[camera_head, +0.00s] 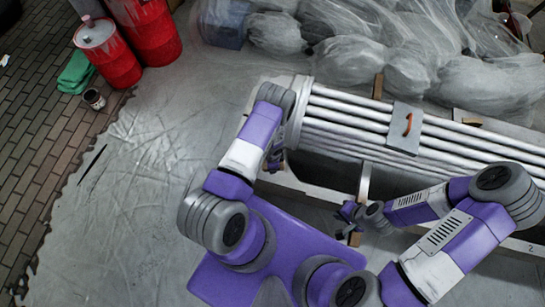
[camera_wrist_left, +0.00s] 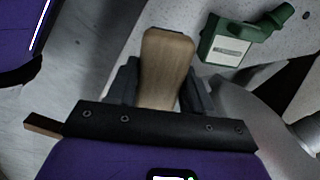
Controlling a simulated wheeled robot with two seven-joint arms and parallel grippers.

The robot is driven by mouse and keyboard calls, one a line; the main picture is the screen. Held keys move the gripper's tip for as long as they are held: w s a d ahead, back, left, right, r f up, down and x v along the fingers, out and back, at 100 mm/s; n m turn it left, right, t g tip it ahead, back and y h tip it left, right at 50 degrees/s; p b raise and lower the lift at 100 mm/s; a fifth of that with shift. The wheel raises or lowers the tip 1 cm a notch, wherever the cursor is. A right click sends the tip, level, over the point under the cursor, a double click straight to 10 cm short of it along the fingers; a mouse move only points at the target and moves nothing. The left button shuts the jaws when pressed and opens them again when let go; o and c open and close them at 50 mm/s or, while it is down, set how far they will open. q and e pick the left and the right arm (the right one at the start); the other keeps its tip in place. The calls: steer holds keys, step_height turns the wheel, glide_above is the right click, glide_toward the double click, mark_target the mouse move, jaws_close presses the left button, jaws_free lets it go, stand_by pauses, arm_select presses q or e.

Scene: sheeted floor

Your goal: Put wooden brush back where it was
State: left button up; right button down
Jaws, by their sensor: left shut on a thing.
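The wooden brush (camera_wrist_left: 167,62) shows in the left wrist view as a pale brown wooden piece with a wide rounded end. My left gripper (camera_wrist_left: 160,88) is shut on it, with one dark finger on each side. My right gripper (camera_head: 348,221) is over the trough below the pipes. Its fingers look apart, with nothing visible between them.
Long white pipes (camera_head: 330,110) carry a grey plate with an orange handle (camera_head: 407,125). Red drums (camera_head: 108,55), a green cloth (camera_head: 76,72) and a can (camera_head: 94,98) stand at left.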

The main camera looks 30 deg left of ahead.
arm_select(q)
step_height(320, 180, down, 7)
steer(key=shift+r+b, duration=0.1)
steer(key=shift+b, duration=1)
steer(key=shift+r, duration=0.1)
steer(key=shift+f, duration=0.25)
steer(key=o, duration=1.1)
steer(key=shift+r, duration=0.1)
